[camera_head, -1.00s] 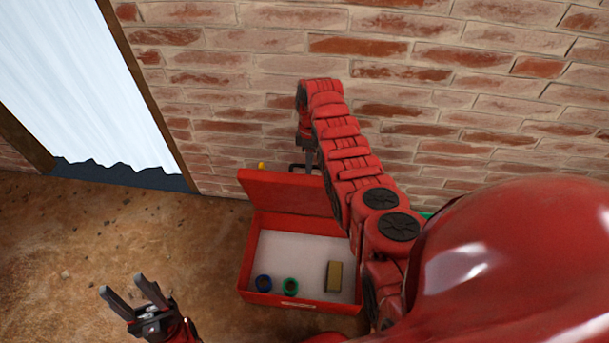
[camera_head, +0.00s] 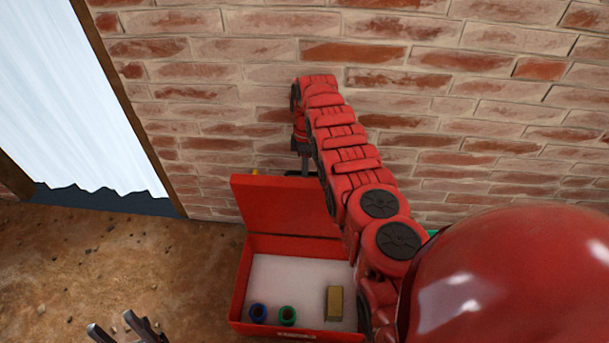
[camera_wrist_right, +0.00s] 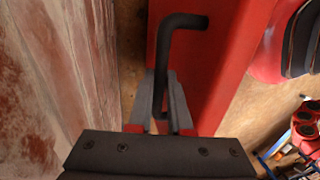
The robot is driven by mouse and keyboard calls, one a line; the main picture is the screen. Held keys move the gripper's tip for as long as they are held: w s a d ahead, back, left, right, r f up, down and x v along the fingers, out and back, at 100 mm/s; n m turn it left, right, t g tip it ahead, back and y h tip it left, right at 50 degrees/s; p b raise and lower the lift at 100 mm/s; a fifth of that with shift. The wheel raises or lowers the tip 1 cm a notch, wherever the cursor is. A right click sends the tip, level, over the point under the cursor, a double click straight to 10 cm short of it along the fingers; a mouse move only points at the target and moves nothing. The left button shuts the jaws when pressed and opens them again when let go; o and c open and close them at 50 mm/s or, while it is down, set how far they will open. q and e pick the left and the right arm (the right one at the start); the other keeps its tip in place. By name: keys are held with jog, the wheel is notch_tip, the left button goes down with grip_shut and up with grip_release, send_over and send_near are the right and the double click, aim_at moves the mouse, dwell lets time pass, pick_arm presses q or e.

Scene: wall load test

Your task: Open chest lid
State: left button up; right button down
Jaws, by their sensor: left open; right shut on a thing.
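The red chest (camera_head: 238,290) stands on the floor by the brick wall. Its lid (camera_head: 280,208) is raised, leaning up toward the wall. In the right wrist view the gripper (camera_wrist_right: 162,105) is shut on a black bent handle (camera_wrist_right: 180,22) beside the red lid (camera_wrist_right: 222,60). My left gripper (camera_head: 110,328) is open and empty at the bottom left.
The brick wall (camera_head: 430,90) rises close behind the chest and my right arm. A white corrugated panel (camera_head: 75,90) in a wooden frame is at the left. The brown floor (camera_head: 120,260) left of the chest is clear apart from small debris.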

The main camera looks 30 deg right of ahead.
jog(key=shift+d+f, duration=0.1)
jog(key=shift+d, duration=0.1)
jog(key=c, duration=0.8)
grip_release()
jog(key=shift+c, duration=0.2)
jog(key=shift+r+p, duration=0.45)
notch_tip(320, 180, up, 4)
jog(key=p, duration=0.4)
jog(key=shift+s+f, duration=0.15)
jog(key=s+a+p, duration=0.3)
jog(key=s+p, duration=0.4)
jog(key=p, duration=0.2)
jog(key=s+a+p, duration=0.4)
jog(key=s+p, duration=0.3)
jog(key=p, duration=0.2)
jog(key=shift+r+p, duration=0.25)
jog(key=shift+p, duration=0.15)
